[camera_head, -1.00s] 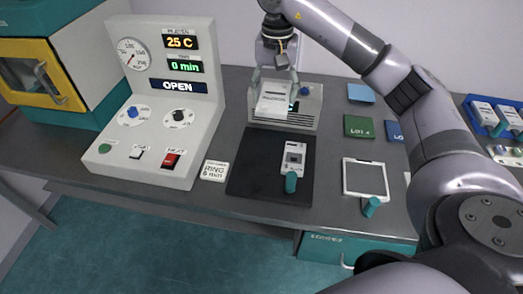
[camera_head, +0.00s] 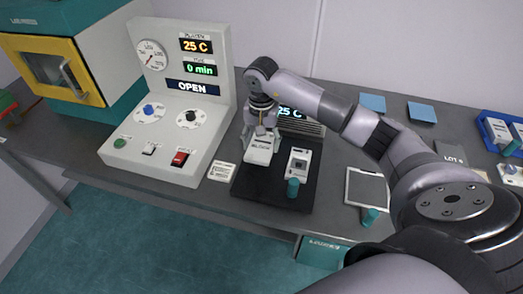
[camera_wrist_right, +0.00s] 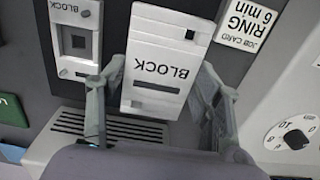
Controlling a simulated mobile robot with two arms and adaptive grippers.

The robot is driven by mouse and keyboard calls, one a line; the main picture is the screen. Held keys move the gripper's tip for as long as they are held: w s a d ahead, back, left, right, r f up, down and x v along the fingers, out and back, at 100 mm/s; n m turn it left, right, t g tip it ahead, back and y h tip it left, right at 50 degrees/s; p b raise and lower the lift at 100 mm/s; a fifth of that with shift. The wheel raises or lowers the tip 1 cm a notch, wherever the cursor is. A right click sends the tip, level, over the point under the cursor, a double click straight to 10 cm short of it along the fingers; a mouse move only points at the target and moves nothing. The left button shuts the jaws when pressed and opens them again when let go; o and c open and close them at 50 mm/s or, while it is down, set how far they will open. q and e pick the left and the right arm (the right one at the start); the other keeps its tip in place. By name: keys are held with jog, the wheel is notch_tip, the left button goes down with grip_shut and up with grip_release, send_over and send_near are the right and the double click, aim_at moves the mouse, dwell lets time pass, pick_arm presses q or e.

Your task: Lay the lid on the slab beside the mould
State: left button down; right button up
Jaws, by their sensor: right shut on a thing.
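The lid (camera_head: 259,152) is a pale flat block lettered BLOCK. My right gripper (camera_head: 262,136) is shut on it, with one finger at each side in the right wrist view (camera_wrist_right: 160,92). The lid is over the left part of the dark slab (camera_head: 262,186); it looks raised, but I cannot tell the gap. The mould (camera_head: 300,160), a pale block with a square cavity and teal handle, lies on the slab to the right of the lid. In the wrist view the mould (camera_wrist_right: 76,40) is left of the lid (camera_wrist_right: 163,62), with a gap between them. My left gripper is out of view.
The press panel (camera_head: 190,100) reads OPEN and 25 C, left of the slab. A job card (camera_head: 222,172) lies by the slab's left edge. A grey vented unit (camera_wrist_right: 100,128) stands behind the slab. A square frame (camera_head: 367,187) with a teal handle lies to the right.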

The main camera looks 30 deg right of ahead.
aim_at(261, 155)
jog(key=shift+f, duration=1.05)
notch_tip(261, 155, down, 3)
jog(key=shift+f+p, duration=0.15)
jog(key=shift+p, duration=0.45)
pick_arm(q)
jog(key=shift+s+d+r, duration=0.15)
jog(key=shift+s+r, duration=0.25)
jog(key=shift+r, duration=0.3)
pick_arm(e)
jog(key=shift+f, duration=0.1)
jog(key=shift+f, duration=0.15)
jog(key=o, duration=1.6)
jog(key=shift+c, duration=0.2)
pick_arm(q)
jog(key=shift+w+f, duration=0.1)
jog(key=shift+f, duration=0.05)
